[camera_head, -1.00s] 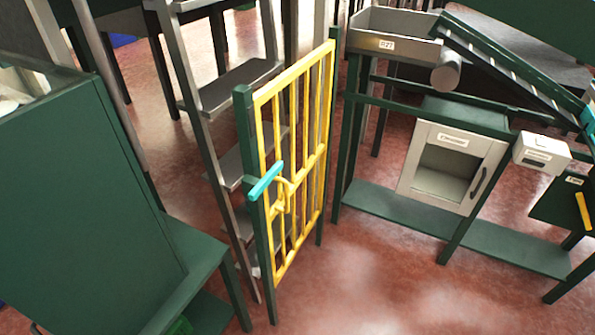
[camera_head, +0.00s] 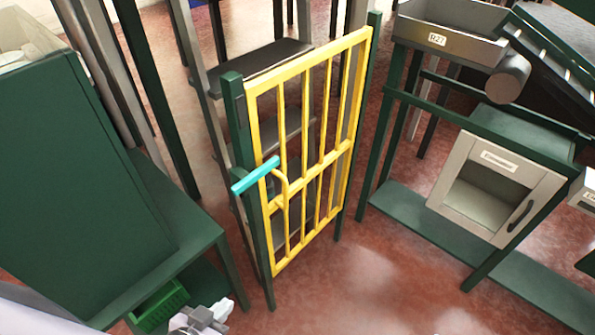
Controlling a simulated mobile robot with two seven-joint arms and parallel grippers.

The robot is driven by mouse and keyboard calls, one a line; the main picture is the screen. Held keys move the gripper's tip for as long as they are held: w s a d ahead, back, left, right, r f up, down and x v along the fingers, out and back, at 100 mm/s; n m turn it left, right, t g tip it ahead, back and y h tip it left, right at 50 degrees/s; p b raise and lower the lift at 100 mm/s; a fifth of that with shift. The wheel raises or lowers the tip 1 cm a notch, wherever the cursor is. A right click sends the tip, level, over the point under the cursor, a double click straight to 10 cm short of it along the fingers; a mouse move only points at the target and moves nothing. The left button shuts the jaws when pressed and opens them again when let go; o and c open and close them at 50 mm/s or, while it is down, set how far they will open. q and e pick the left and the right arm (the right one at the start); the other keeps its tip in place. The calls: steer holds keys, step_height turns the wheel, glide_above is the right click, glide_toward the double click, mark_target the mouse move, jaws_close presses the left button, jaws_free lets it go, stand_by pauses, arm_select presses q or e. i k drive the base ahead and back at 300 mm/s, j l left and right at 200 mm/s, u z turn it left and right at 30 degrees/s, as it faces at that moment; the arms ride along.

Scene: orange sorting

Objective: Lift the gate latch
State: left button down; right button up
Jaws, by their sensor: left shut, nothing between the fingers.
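The yellow barred gate (camera_head: 312,182) stands upright between two dark green posts. The turquoise latch bar (camera_head: 255,174) lies across the left post at about mid height, slightly tilted with its right end higher. A curved yellow handle (camera_head: 282,188) is just right of the latch. My left gripper (camera_head: 210,318) is at the bottom edge, low and left of the gate, well apart from the latch. It is shut and empty; part of it is cut off by the frame. My right gripper is out of view.
A green slanted panel and bench (camera_head: 175,215) stand at the left, with a green crate (camera_head: 160,303) below. A grey tray labelled R27 (camera_head: 440,38) and a white-framed cabinet (camera_head: 492,190) stand at right. Open reddish floor (camera_head: 370,285) lies before the gate.

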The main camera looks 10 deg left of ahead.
mark_target(249, 180)
steer(key=i+l+u, duration=0.1)
steer(key=l, duration=0.25)
steer(key=i+l+u, duration=0.1)
steer(key=l, duration=0.3)
steer(key=i+l+u, duration=0.1)
steer(key=l, duration=0.3)
steer(key=i, duration=0.05)
